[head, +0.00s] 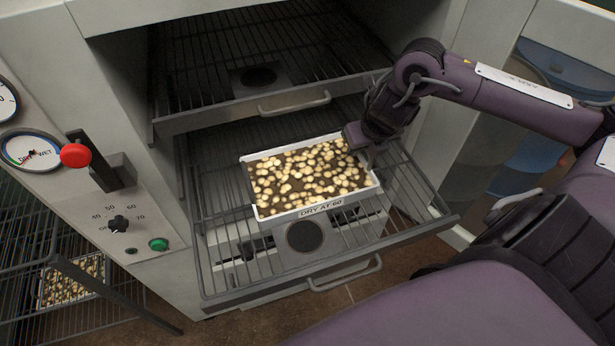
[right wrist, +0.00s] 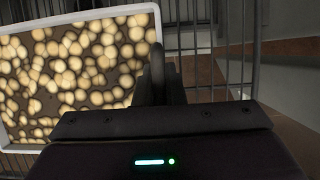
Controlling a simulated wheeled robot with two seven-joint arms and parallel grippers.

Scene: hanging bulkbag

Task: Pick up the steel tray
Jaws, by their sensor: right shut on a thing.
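The steel tray (head: 251,179) holds many pale round pieces and has a "DRY AT 60" label on its front side. It sits at or just above the pulled-out lower wire rack; I cannot tell if it touches. My right gripper (head: 366,160) is shut on the tray's right rim. In the right wrist view the tray (right wrist: 157,22) fills the left side, and the dark gripper fingers (right wrist: 158,85) meet its right edge. The fingertips are partly hidden. My left gripper is not in view.
The lower rack (head: 420,232) sticks out of the oven with its handle (head: 345,275) in front. An upper rack (head: 240,112) is above and behind. A panel with a red knob (head: 75,155) and green button (head: 158,244) stands left. Another filled tray (head: 75,281) lies on a wire shelf lower left.

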